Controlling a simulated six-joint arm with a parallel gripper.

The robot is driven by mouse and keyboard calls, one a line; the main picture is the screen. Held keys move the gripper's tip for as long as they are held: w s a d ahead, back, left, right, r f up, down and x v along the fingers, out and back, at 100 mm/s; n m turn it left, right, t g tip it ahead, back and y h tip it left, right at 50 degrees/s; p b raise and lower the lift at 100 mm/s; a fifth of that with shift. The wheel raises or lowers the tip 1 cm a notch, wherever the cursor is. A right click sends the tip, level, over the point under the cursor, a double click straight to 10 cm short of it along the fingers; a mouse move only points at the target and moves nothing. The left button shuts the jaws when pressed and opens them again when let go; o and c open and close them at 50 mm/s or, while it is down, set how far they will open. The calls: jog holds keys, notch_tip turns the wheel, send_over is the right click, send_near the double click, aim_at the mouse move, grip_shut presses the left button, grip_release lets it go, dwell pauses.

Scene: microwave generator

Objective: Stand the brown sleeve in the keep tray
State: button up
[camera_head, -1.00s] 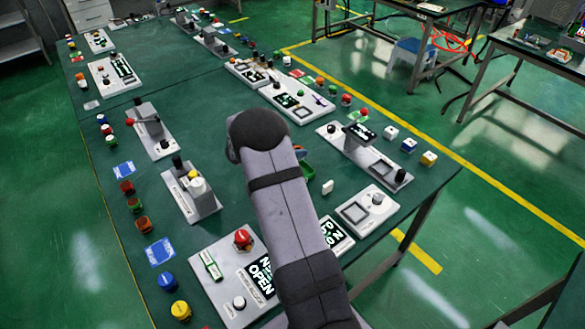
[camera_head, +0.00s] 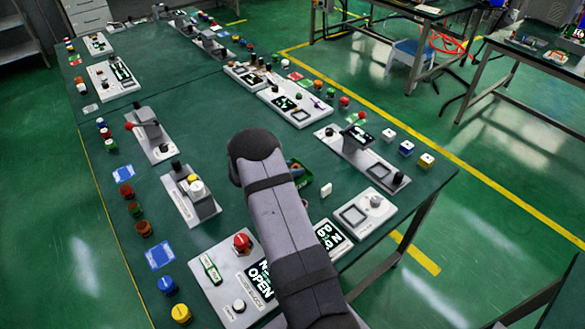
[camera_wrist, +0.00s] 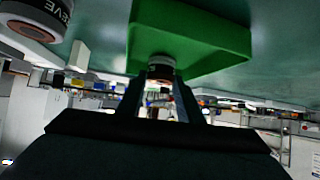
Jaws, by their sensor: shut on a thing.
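My gripper (camera_wrist: 160,92) shows in the wrist view with its two fingers on either side of a small dark brown, ringed cylinder (camera_wrist: 161,67), which looks like the brown sleeve. The cylinder is at the near edge of a green tray (camera_wrist: 205,62); I cannot tell whether it touches the tray. In the head view the green tray (camera_head: 306,182) is partly hidden behind my arm, with something orange and blue at it. My fingers and the held piece are hidden there.
A large cylinder lettered "EVE" (camera_wrist: 40,18) is at the wrist view's upper left. A white block (camera_head: 326,190) stands right of the tray. A grey lever panel (camera_head: 362,157) lies beyond it.

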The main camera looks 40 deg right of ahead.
jog(key=shift+f, duration=0.15)
jog(key=o, duration=1.2)
